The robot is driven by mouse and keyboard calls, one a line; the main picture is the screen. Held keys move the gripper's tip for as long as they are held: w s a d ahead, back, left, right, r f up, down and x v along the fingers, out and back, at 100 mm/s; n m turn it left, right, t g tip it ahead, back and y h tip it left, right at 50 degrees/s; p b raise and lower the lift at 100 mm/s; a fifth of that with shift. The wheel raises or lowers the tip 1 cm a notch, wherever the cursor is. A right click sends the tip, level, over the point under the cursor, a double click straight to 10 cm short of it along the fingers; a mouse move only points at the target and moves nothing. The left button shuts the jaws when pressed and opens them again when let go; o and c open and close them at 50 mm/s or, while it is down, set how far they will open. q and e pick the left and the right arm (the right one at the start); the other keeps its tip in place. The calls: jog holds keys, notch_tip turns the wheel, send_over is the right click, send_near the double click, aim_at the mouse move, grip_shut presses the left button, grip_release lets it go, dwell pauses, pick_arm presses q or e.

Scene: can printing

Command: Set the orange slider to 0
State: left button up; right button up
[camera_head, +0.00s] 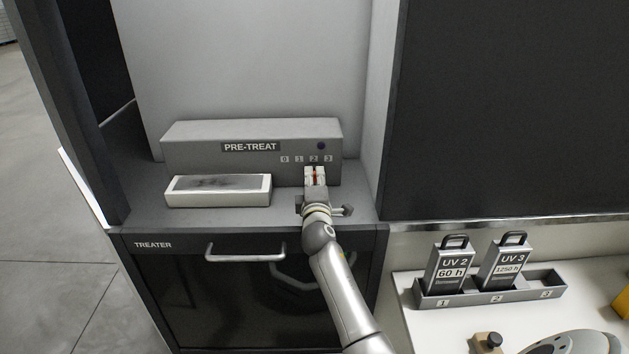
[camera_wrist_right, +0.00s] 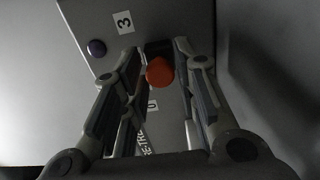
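The orange slider (camera_wrist_right: 159,71) shows in the right wrist view as a round orange-red knob on the grey PRE-TREAT box (camera_head: 210,150). The box has a row of labels 0, 1, 2, 3 (camera_head: 306,159). In the head view only a small reddish bit of the slider (camera_head: 315,176) shows, just below the label 2. My right gripper (camera_head: 315,172) is at the box front, with its fingers (camera_wrist_right: 160,50) apart on both sides of the knob. Narrow gaps seem to show between knob and fingers. The middle labels are hidden in the wrist view. My left gripper is not in view.
A white tray (camera_head: 220,199) with a dark top stands left of my right gripper. A dark round button (camera_head: 321,146) is above the labels. The treater's handle (camera_head: 245,258) is below the ledge. A rack (camera_head: 490,294) with UV 2 and UV 3 blocks stands right.

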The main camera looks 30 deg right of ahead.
grip_shut()
jog(key=shift+w+a+f+b, duration=0.15)
jog(key=shift+a+b, duration=0.1)
jog(key=shift+b, duration=0.05)
jog(key=w+a+b, duration=0.1)
jog(key=a, duration=0.1)
jog(key=w+a+b, duration=0.1)
jog(key=a+b, duration=0.1)
jog(key=w+a+b, duration=0.1)
jog(key=a, duration=0.1)
jog(key=shift+w+a+f, duration=0.1)
jog(key=shift+w, duration=0.3)
jog(key=shift+w+a, duration=0.1)
jog(key=shift+a, duration=0.1)
jog(key=shift+r, duration=0.2)
jog(key=o, duration=0.5)
grip_release()
jog(key=shift+w+a, duration=0.1)
jog(key=shift+a, duration=0.05)
